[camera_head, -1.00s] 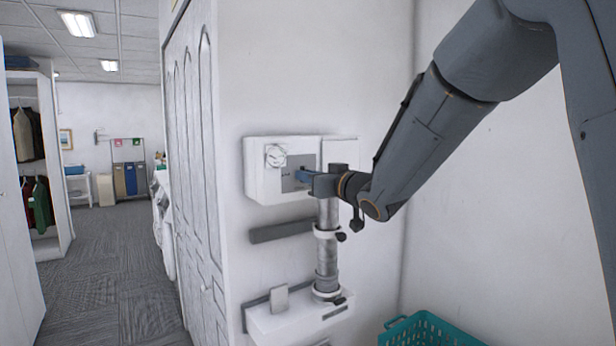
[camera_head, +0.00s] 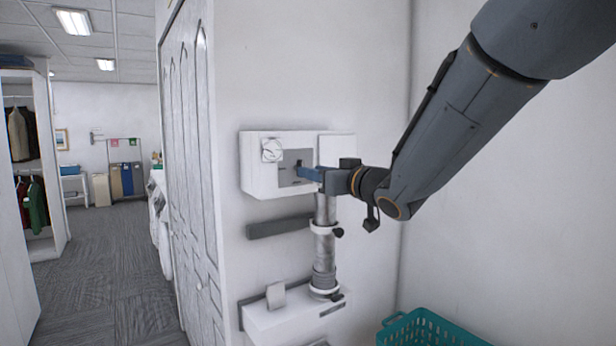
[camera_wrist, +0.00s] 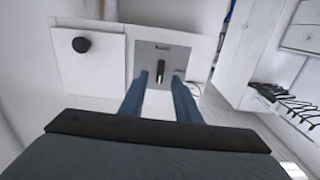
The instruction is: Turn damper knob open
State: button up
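The damper knob appears as a small dark upright lever (camera_wrist: 162,71) on a grey plate (camera_wrist: 150,55) in the wrist view. In the head view the knob (camera_head: 299,163) shows as a small dark shape on the plate of a white wall box (camera_head: 262,181). My gripper (camera_head: 304,173) reaches this box from the right, its blue fingers in front of the plate. In the wrist view my gripper (camera_wrist: 160,78) is open, with one finger on each side of the knob's lower end and visible gaps. Whether the fingertips reach past the knob's face is unclear.
A white dial (camera_head: 272,150) sits left of the plate. A grey duct pipe (camera_head: 325,245) runs down from the box to a lower white unit (camera_head: 290,322). A teal basket (camera_head: 430,330) stands at lower right. Folding doors (camera_head: 190,150) are to the left.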

jog(key=shift+b+v, duration=0.35)
jog(key=shift+v, duration=1.25)
jog(key=s+d+f+m+g+h+b, duration=0.15)
jog(key=d+f+h, duration=0.35)
jog(key=f, duration=0.6)
jog(key=s+d+f+m+g+h+b, duration=0.1)
jog(key=s+d+f+m+g+h, duration=0.15)
jog(key=d+f, duration=0.65)
jog(key=s+d+f+m+g+h+b, duration=0.1)
jog(key=s+f+g, duration=0.8)
jog(key=s+f, duration=1.2)
jog(key=shift+s+d+m+g+h+b, duration=0.3)
jog(key=shift+s+m+h+b, duration=0.35)
jog(key=shift+m+h+b, duration=0.25)
